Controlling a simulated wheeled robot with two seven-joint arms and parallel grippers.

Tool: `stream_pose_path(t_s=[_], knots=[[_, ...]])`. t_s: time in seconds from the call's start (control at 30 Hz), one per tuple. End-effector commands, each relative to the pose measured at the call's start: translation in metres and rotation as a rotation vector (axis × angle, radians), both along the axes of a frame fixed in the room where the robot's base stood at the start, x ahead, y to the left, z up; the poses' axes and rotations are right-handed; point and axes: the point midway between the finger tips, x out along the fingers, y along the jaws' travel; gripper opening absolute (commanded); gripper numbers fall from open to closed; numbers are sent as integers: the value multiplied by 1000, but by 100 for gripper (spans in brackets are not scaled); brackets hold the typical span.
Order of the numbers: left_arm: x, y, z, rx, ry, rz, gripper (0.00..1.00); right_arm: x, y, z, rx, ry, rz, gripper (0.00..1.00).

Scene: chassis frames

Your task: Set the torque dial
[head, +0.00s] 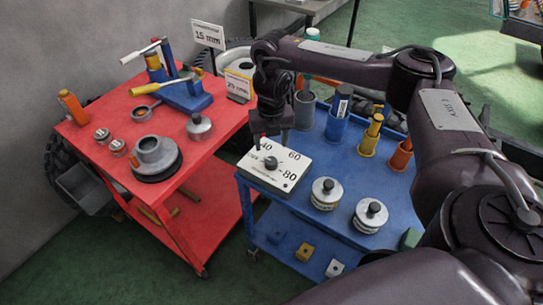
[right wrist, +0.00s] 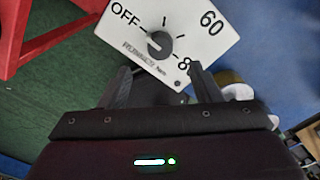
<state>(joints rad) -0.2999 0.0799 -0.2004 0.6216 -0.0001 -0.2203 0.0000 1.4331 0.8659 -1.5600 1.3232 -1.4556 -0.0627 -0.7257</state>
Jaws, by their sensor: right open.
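The torque dial is a white panel (head: 292,176) with a dark round knob (head: 271,162), on the near left corner of the blue cart. In the right wrist view the panel (right wrist: 200,28) shows OFF, 60 and a partly hidden 80, with the knob (right wrist: 160,44) in the middle. A short pale mark on the knob seems to face toward OFF. My right gripper (head: 272,140) is above the panel; in the right wrist view its fingers (right wrist: 162,88) are apart and empty, short of the knob. My left gripper is not in view.
The blue cart (head: 240,186) also holds two silver knobbed weights (head: 326,192) and coloured tools in cups (head: 371,136). Left of it, a red cart (head: 215,150) carries a blue press (head: 188,95), a grey flanged part (head: 157,156) and smaller parts. Green floor shows between the carts.

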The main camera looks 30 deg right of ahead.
Motion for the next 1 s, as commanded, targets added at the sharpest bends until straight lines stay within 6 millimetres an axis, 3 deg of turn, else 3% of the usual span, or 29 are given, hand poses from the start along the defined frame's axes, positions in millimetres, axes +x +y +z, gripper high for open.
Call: stream_pose_path(t_s=[0.17,0.5,0.87,1.0], knots=[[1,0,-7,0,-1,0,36,-2,-2,-25,-2,8,0,58],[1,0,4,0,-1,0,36,-1,-1,-68,-2,5,-2,58],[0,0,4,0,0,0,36,0,-1,-75,-1,2,-1,58],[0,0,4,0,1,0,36,0,-1,-75,-1,2,-1,39]])
